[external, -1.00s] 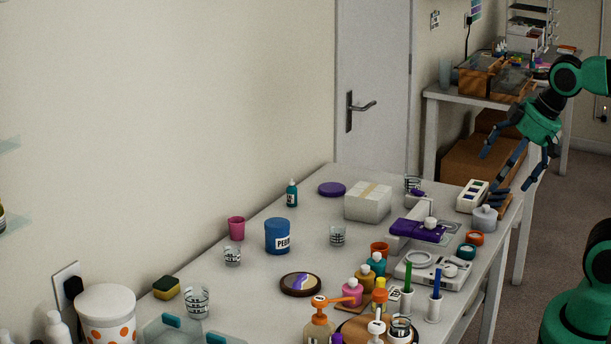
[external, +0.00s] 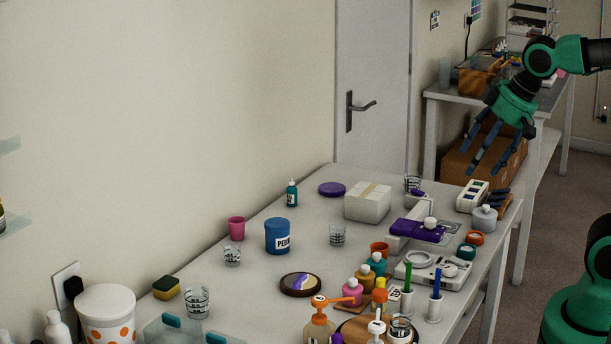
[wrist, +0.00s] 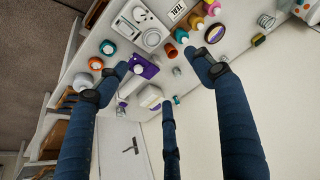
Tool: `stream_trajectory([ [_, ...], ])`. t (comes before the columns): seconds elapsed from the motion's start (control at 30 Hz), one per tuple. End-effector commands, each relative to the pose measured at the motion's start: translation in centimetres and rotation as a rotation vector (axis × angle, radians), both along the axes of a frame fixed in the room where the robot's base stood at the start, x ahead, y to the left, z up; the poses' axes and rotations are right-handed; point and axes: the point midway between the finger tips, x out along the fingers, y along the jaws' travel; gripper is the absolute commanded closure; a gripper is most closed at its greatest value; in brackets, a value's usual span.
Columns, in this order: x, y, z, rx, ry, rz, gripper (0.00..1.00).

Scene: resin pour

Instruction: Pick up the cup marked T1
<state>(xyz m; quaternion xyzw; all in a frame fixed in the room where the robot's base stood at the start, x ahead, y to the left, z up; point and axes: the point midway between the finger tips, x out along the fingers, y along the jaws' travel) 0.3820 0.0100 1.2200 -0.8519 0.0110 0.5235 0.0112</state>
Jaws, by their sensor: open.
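Several clear cups with dark markings stand on the long table: one by the white box at the back (external: 413,184), one mid-table (external: 338,236), one by the pink cup (external: 232,256), one near the sponge (external: 197,302), and one at the front on a round board (external: 401,331). The print is too small to tell which one reads T1.
A purple-and-white device (external: 418,230), a white box (external: 368,202) and a blue tub (external: 277,237) stand on the table. Pump bottles (external: 320,325) and pen holders (external: 434,307) crowd the front right. The table centre has some clear room.

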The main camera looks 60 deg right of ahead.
Motion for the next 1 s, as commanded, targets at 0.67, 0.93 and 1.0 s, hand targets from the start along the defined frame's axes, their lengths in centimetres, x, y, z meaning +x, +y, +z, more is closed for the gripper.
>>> stream_trajectory([
  [0.67,17.2,6.8,4.1,0.007,0.052,-0.074,0.33],
  [0.93,23.8,11.1,3.6,0.007,0.066,-0.102,0.33],
  [1.0,25.5,12.3,3.2,0.007,0.069,-0.110,0.33],
])
